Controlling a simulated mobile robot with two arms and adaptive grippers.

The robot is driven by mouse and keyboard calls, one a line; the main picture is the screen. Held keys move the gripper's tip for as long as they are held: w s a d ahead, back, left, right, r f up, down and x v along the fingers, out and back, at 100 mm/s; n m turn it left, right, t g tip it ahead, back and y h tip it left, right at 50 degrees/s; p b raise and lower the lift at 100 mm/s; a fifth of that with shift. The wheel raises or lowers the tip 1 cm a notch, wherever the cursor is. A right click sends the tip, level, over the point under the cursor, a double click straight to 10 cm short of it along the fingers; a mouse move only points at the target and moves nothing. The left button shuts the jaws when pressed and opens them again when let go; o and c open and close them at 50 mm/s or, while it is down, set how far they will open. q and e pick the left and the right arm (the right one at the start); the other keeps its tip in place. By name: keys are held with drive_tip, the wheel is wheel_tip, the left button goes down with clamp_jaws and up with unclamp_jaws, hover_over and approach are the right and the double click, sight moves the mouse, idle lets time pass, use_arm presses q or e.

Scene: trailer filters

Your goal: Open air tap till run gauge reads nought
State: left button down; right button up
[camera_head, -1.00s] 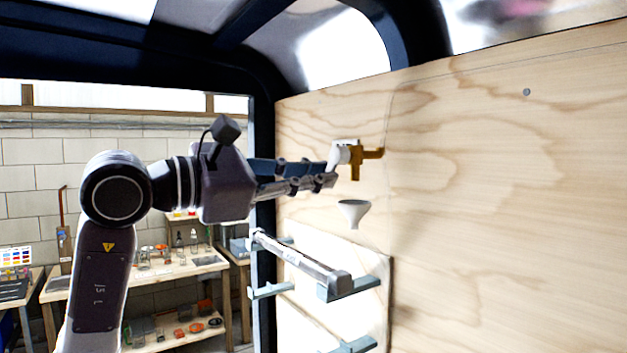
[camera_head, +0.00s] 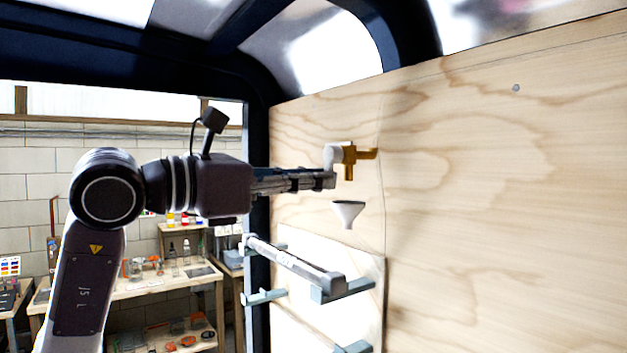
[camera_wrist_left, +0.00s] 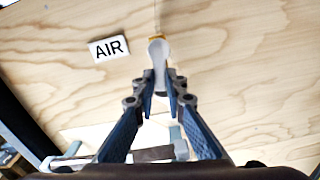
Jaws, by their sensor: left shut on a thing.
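The air tap (camera_head: 350,160) is a brass fitting on the plywood wall with a white lever (camera_head: 331,157) at its left end. My left gripper (camera_head: 328,180) reaches in from the left and is shut on the white lever. In the left wrist view the lever (camera_wrist_left: 158,52) stands between the fingertips of my left gripper (camera_wrist_left: 160,88), with a bit of brass above it. A white label reading AIR (camera_wrist_left: 109,48) is on the wall to the left. No gauge can be made out. My right gripper is not in view.
A white funnel (camera_head: 347,213) sits on the wall below the tap. Under it a grey tube (camera_head: 295,264) lies on blue-grey brackets (camera_head: 345,290). Workbenches (camera_head: 150,283) stand at the far left. The wall to the right is bare.

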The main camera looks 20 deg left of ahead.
use_arm(q)
drive_tip(key=c, duration=2)
unclamp_jaws()
drive_tip(key=shift+o, duration=0.2)
drive_tip(key=v, duration=1.2)
drive_tip(key=shift+a, duration=0.1)
